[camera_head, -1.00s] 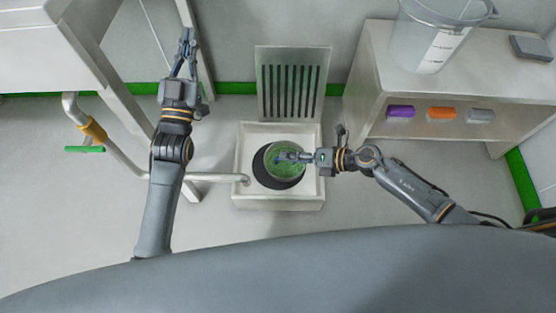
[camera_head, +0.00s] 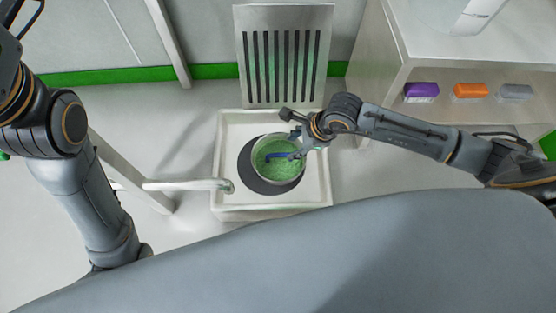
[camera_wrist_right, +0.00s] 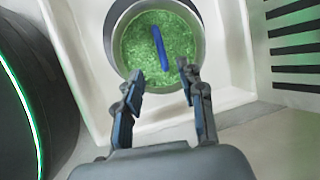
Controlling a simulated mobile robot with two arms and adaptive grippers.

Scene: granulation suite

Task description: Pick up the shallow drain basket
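The drain basket appears as a round metal-rimmed vessel with green granular contents (camera_head: 278,170), set in a dark round opening in a white floor basin (camera_head: 322,180). It also shows in the right wrist view (camera_wrist_right: 185,45). A blue bar (camera_wrist_right: 159,46) lies across its middle; I cannot tell whether it is the handle. My right gripper (camera_wrist_right: 160,74) is open and empty, its fingertips over the basket's near rim, with the bar's near end between them in the picture. Contact cannot be told.
A slotted grate (camera_head: 284,60) stands upright behind the basin. A pale pipe (camera_head: 190,185) reaches the basin from the left. A bench (camera_head: 375,70) with purple, orange and grey items stands at right. Grey floor lies left of the basin.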

